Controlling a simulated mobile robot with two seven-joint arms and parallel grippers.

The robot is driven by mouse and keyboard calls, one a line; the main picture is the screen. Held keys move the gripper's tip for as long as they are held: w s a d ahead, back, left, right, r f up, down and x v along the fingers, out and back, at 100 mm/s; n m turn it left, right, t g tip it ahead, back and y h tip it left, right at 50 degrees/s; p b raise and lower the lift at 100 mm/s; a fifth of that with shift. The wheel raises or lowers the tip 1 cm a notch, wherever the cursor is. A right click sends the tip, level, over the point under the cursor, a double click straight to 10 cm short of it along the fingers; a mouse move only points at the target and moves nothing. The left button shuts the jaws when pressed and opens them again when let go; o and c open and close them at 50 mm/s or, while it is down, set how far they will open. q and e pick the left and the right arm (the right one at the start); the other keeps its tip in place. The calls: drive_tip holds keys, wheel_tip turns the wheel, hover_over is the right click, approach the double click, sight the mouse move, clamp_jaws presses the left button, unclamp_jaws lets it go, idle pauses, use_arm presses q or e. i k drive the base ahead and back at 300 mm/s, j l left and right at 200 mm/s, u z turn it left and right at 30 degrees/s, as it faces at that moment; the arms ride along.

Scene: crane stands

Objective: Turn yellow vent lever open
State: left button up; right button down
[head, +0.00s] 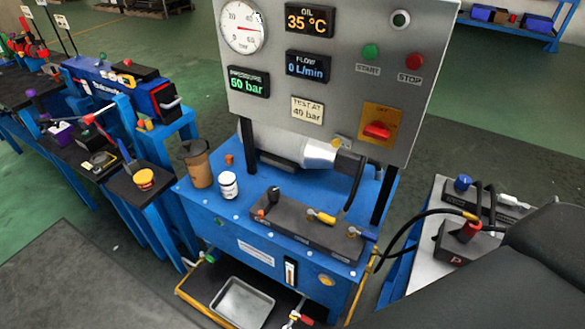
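The yellow vent lever (322,216) is a small yellow-handled lever on top of a dark manifold block (290,222). The block lies on the blue bench top of the test stand (212,204). The lever handle lies low over the block, slanting down to the right. I cannot tell from its angle whether the vent is open or shut. Neither gripper shows; only a dark part, probably my own arm, fills the lower right.
A grey gauge panel (345,90) rises behind the block; its pressure display (248,82) reads about 50 bar. A dark knob (273,193) and a blue-tipped lever (362,233) flank the yellow lever. A black hose (405,232) runs right. A metal tray (243,300) sits below.

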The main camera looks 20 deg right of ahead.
sight(330, 221)
drive_tip(key=i+j, duration=0.45)
drive_tip(key=i+j+z, duration=0.25)
drive_tip(key=k+z, duration=0.1)
drive_tip(key=z, duration=2.2)
